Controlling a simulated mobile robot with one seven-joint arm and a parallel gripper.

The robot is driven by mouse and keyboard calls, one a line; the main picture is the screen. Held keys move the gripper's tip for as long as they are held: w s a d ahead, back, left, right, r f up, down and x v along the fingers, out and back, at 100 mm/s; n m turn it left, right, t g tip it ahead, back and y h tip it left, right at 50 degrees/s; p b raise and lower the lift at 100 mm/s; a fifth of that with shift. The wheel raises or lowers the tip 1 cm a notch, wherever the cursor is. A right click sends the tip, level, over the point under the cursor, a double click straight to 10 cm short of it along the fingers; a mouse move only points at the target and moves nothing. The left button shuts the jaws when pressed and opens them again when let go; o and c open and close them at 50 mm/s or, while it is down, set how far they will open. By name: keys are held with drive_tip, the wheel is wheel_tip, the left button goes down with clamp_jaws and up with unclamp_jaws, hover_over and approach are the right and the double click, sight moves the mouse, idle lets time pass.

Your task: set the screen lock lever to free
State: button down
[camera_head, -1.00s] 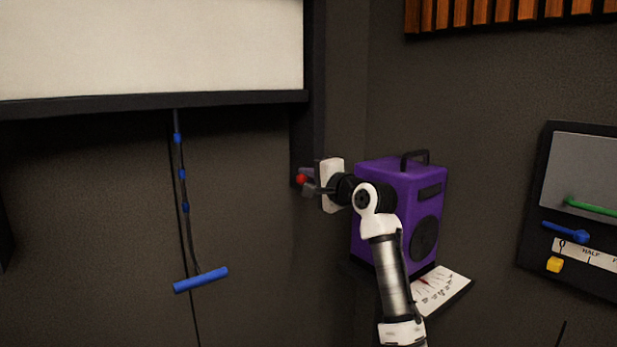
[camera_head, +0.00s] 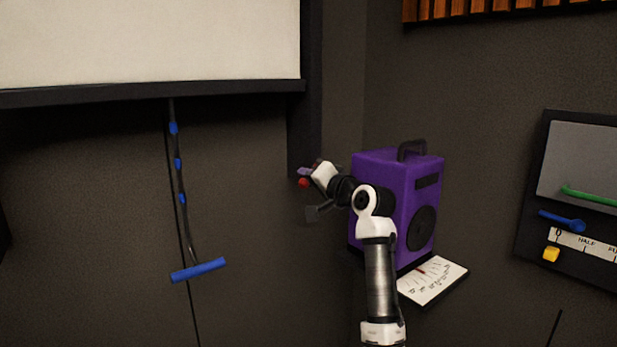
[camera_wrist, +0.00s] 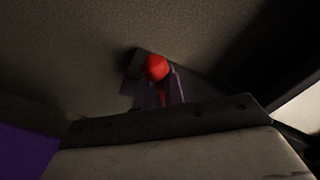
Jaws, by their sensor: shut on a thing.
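The lock lever shows as a red knob (camera_head: 303,182) on the dark post beside the projection screen (camera_head: 150,45). In the wrist view the red knob (camera_wrist: 156,67) stands just past my fingertips, with a red stem running down between the fingers. My gripper (camera_head: 306,174) is at the lever; in the wrist view its fingers (camera_wrist: 160,90) are shut on the lever's stem. A dark plate shows behind the knob. Any free or lock marking is hidden or too small to read.
A purple speaker (camera_head: 385,200) stands right behind my wrist, with a white card (camera_head: 435,279) below it. A blue pull handle (camera_head: 198,270) hangs on a cord at left. A panel with a blue lever (camera_head: 562,221) and yellow knob (camera_head: 551,254) is at far right.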

drive_tip(key=shift+a+f, duration=0.35)
drive_tip(key=shift+f, duration=0.1)
drive_tip(key=c, duration=1.9)
unclamp_jaws()
drive_tip(key=o, duration=0.3)
drive_tip(key=shift+s+r, duration=0.1)
drive_tip(key=shift+o, duration=0.2)
drive_tip(key=shift+r, duration=0.1)
drive_tip(key=shift+d+r, duration=0.1)
drive_tip(key=shift+d, duration=0.05)
